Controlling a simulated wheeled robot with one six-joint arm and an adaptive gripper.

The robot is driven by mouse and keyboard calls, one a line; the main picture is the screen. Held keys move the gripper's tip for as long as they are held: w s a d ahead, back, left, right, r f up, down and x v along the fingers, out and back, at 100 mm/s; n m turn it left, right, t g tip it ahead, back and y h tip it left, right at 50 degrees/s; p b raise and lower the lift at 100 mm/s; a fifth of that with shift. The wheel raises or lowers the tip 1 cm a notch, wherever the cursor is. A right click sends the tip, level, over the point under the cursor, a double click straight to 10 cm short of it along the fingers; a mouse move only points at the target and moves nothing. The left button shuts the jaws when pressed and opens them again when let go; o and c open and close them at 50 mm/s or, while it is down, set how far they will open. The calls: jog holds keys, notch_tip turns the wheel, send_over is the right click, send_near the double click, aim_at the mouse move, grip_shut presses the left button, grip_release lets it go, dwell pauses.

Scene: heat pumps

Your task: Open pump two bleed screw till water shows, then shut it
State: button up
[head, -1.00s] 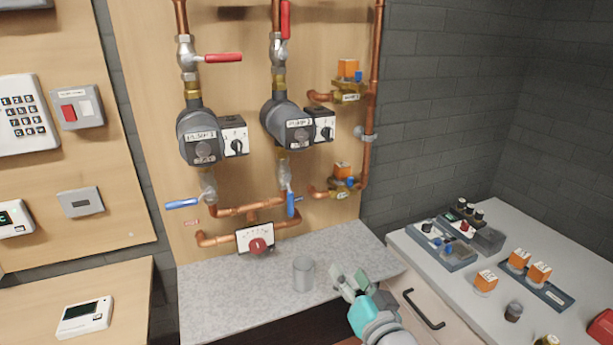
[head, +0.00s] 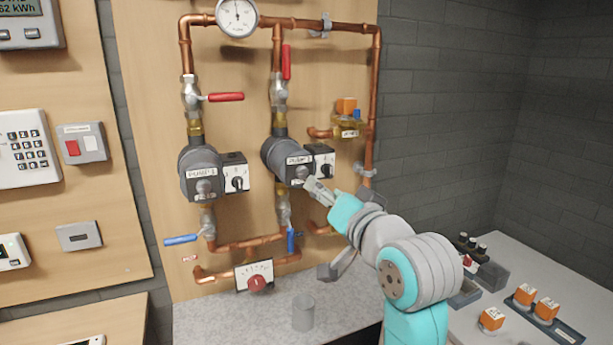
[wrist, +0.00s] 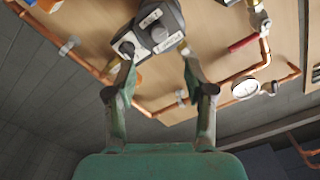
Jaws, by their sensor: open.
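Pump two (head: 275,152) is the dark grey pump on the right pipe of the board, with its label on the front. Its round grey bleed screw (head: 302,172) sits in the face below the label. It also shows in the wrist view (wrist: 159,34), between and beyond my fingers. My gripper (head: 314,187) is raised just below and to the right of the screw in the head view. In the wrist view, my gripper (wrist: 157,66) is open and empty, its two fingers apart. I see no water at the screw.
Pump one (head: 196,165) is to the left. The pump two switch box (head: 322,160) is close beside my gripper. Red-handled (head: 286,62) and blue-handled (head: 291,240) valves flank pump two above and below. A grey cup (head: 303,312) stands on the counter.

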aim_at(304, 173)
jog(key=x, duration=0.9)
jog(key=shift+w+f, duration=0.1)
jog(key=shift+w, duration=0.2)
jog(key=shift+c, duration=0.3)
grip_shut()
